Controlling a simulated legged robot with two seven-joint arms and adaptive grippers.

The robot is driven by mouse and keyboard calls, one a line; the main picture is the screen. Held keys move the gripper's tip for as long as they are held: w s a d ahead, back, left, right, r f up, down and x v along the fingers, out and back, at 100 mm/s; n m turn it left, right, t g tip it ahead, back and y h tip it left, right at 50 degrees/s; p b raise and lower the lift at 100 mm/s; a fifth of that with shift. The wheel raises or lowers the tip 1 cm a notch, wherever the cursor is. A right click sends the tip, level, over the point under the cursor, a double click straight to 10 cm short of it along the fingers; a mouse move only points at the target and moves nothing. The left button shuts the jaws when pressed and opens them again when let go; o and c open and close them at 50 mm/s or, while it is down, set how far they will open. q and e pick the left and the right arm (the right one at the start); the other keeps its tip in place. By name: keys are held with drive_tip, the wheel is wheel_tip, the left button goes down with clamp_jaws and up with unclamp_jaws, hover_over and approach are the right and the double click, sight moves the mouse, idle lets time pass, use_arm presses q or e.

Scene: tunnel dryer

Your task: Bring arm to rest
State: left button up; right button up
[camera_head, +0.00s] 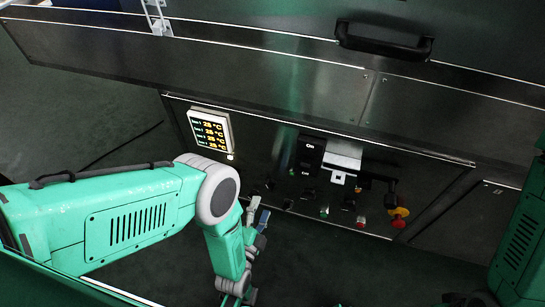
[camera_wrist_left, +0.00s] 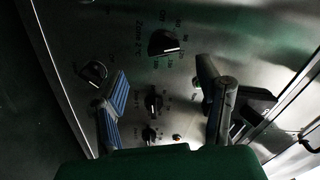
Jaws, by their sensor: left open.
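My left arm (camera_head: 130,220) comes in from the left, green with a grey joint, and bends down at the elbow. My left gripper (camera_head: 258,218) is in front of the dryer's control panel, close to its lower left knobs. In the left wrist view the left gripper (camera_wrist_left: 165,88) is open, its blue-padded left finger and dark right finger wide apart. Nothing is between the fingers except the panel behind. My right arm (camera_head: 520,240) shows in part at the right edge. I cannot make out its gripper.
The metal control panel (camera_head: 265,165) carries a lit temperature display (camera_head: 210,130), a black switch (camera_head: 310,150), several knobs and a red and yellow emergency stop (camera_head: 398,213). Black knobs (camera_wrist_left: 163,43) are close in the left wrist view. A black handle (camera_head: 383,42) sticks out above. Dark floor lies below.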

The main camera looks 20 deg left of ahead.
use_arm(q)
drive_tip(key=s+a+r+n+g, duration=0.1)
drive_tip(key=s+a+n+g, duration=0.5)
drive_tip(key=a+g, duration=0.4)
drive_tip(key=s+a+r+n+g, duration=0.2)
drive_tip(key=s+r+n+g, duration=0.25)
drive_tip(key=s, duration=0.25)
drive_tip(key=s+a+r+n+g, duration=0.2)
drive_tip(key=s+r+n+g, duration=0.1)
drive_tip(key=s+r, duration=0.4)
wheel_tip(320, 180, up, 16)
drive_tip(key=s+p, duration=0.1)
drive_tip(key=p, duration=1.5)
drive_tip(key=shift+d+f+y, duration=0.2)
drive_tip(key=shift+f+y, duration=0.05)
drive_tip(key=shift+y, duration=0.05)
drive_tip(key=shift+w+f, duration=0.1)
drive_tip(key=shift+w, duration=0.05)
